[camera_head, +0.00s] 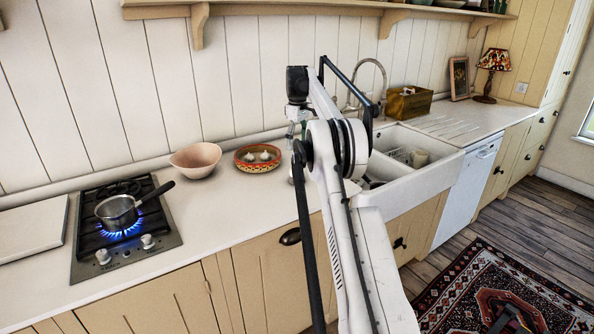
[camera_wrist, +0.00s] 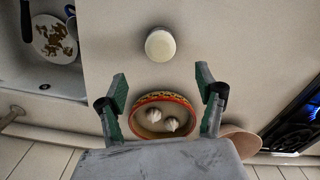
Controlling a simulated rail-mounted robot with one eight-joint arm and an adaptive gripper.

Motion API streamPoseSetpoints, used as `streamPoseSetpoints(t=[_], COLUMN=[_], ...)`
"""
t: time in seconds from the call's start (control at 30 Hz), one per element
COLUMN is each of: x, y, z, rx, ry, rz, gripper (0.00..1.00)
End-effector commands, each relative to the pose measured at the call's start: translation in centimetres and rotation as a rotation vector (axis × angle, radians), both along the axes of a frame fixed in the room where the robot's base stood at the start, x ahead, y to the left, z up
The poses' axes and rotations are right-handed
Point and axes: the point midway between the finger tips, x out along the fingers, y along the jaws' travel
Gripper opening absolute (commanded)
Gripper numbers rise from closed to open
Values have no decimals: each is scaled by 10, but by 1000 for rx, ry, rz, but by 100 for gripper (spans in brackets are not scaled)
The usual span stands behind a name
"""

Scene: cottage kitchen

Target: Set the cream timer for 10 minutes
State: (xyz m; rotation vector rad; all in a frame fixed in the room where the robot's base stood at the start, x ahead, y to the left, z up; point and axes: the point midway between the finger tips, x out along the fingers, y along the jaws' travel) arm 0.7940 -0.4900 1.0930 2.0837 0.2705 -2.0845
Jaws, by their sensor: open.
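A round cream object (camera_wrist: 160,45), which looks like the cream timer seen from above, stands on the white counter in the wrist view. I cannot read any dial or marks on it. My gripper (camera_wrist: 161,82) is open and empty, its two green-padded fingers spread wide. In the wrist picture the cream object lies beyond the fingertips, roughly centred between them, not touched. In the head view my arm covers the part of the counter where it would be.
A patterned bowl (camera_head: 258,161) with garlic bulbs shows below the gripper in the wrist view. A pinkish bowl (camera_head: 195,160) is beside it. A pan (camera_head: 117,211) sits over a lit burner on the hob (camera_head: 86,245). The sink (camera_wrist: 30,75) holds a dirty plate (camera_wrist: 55,38).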

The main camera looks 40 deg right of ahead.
Motion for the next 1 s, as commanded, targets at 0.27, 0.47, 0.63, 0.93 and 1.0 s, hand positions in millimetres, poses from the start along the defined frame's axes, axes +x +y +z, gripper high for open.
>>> streamPoseSetpoints(t=[0.27, 0.47, 0.63, 0.93, 1.0], x=[0, 0, 0, 0, 0], y=[0, 0, 1, 1, 1], z=[-50, -86, -108, -122, -122], rx=[0, 0, 0, 0, -1], ry=[0, 0, 0, 0, 0], rz=[0, 0, 0, 0, 0], gripper=[68, 68, 68, 68, 68])
